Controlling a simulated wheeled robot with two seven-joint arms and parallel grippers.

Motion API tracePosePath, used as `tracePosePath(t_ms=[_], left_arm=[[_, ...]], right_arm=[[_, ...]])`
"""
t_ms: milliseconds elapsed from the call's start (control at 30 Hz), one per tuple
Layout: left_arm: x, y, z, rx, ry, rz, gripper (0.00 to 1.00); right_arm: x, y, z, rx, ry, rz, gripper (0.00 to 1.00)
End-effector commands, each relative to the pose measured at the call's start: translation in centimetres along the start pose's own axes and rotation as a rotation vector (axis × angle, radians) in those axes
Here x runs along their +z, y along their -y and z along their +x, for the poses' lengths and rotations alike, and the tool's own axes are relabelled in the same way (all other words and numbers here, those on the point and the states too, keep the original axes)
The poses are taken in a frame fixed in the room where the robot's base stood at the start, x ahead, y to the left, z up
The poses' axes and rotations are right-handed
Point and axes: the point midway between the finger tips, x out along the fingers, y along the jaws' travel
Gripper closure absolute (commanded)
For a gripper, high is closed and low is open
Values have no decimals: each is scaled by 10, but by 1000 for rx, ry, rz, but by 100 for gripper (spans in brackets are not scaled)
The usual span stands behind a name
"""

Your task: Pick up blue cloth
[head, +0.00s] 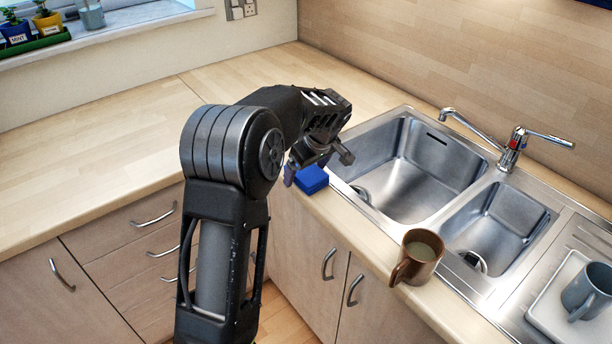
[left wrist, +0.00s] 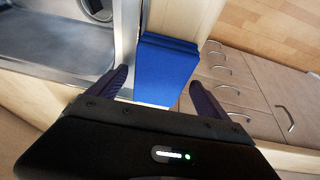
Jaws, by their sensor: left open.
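The blue cloth (head: 311,179) is a folded, flat-sided block on the front edge of the worktop, just left of the large sink bowl in the head view. In the left wrist view the blue cloth (left wrist: 166,70) lies ahead of and between the two dark fingers. My left gripper (head: 318,172) is open at the cloth, with part of the cloth hidden behind it in the head view. The left gripper (left wrist: 158,92) shows no hold on the cloth; I cannot tell whether a finger touches it. My right gripper is not in view.
The steel double sink (head: 403,218) lies right of the cloth, with a tap (head: 515,145) behind. A brown mug (head: 418,256) stands on the front edge. A grey mug (head: 588,290) sits on a white tray (head: 548,304). The left worktop (head: 90,150) is clear.

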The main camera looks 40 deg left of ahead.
Motion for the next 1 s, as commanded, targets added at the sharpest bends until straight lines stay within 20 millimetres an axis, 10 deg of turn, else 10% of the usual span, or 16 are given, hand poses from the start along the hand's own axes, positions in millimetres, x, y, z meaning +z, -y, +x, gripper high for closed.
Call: tracePosePath(t_ms=[267, 1000], left_arm=[[0, 0, 0, 0, 0, 0, 11], [0, 0, 0, 0, 0, 0, 71]], right_arm=[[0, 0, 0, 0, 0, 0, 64], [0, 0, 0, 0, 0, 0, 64]])
